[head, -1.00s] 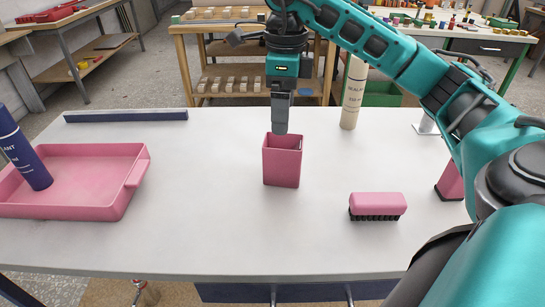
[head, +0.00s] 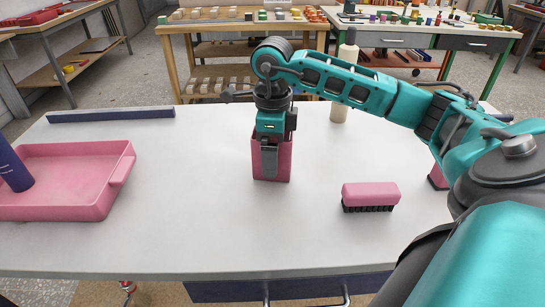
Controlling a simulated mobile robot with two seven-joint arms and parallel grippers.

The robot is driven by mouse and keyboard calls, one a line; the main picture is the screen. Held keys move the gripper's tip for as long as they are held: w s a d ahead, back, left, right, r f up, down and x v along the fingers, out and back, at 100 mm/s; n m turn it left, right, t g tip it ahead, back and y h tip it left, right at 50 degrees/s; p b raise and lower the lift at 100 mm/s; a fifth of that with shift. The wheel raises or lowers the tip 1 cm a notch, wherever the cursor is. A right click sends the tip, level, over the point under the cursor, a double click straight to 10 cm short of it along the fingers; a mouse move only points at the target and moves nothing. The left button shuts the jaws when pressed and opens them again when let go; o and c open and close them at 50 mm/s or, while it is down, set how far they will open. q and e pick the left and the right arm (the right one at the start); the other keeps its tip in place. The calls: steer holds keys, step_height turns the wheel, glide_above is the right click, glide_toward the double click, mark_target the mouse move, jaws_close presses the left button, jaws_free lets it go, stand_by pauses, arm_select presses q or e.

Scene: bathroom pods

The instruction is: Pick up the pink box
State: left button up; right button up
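The pink box (head: 285,165) is an upright, open-topped container on the white table, near the middle of the head view. My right gripper (head: 269,165) points straight down at it. One grey finger shows in front of the box's near face, low on it. The other finger is hidden, so whether the gripper is open or closed on the box is unclear. The gripper and wrist cover much of the box's front and rim. The box appears to rest on the table. My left gripper is out of view.
A pink tray (head: 122,180) with a dark blue bottle (head: 14,168) is at left. A pink brush (head: 370,195) lies to the right of the box. A pale bottle (head: 344,85) stands behind. A blue bar (head: 110,115) lies at the back left. Table around the box is clear.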

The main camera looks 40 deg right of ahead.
steer(key=shift+f, duration=0.1)
steer(key=shift+c, duration=0.2)
steer(key=c, duration=1)
